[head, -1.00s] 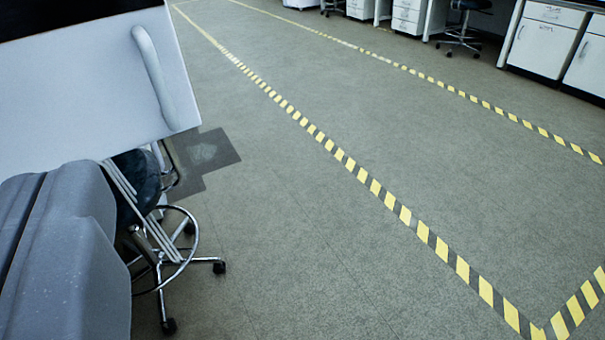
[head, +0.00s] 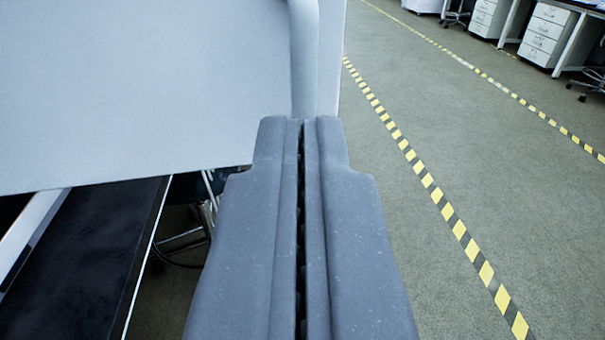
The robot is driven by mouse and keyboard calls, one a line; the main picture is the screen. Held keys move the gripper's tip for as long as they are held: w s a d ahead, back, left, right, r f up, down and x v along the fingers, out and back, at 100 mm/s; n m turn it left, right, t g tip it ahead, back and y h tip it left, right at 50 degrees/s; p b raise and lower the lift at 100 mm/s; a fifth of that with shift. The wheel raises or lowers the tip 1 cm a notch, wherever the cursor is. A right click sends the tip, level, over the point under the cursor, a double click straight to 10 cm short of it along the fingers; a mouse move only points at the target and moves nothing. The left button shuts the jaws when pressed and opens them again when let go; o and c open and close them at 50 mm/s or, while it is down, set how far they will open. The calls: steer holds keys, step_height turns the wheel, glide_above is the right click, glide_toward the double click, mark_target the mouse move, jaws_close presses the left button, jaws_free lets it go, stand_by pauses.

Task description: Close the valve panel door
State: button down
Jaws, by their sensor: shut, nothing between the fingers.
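The valve panel door (head: 140,90) is a pale grey-white panel that fills the upper left of the head view. It stands swung out, with a dark edge of a bench or cabinet below it. Its vertical bar handle (head: 304,50) is near its right edge. My gripper (head: 302,122) is in the lower middle, its two grey fingers together with only a thin dark seam between them. The fingertips overlap the lower end of the handle in the picture; I cannot tell whether they touch it. The door's hinge side is out of view.
A black surface with a pale edge (head: 90,265) lies below the door at the lower left. A stool (head: 190,235) is partly hidden behind it. Open floor (head: 440,140) with yellow-black tape lies right; white drawer units (head: 550,35) stand far back.

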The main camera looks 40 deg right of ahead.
steer(key=shift+x, duration=1.15)
steer(key=shift+r, duration=0.1)
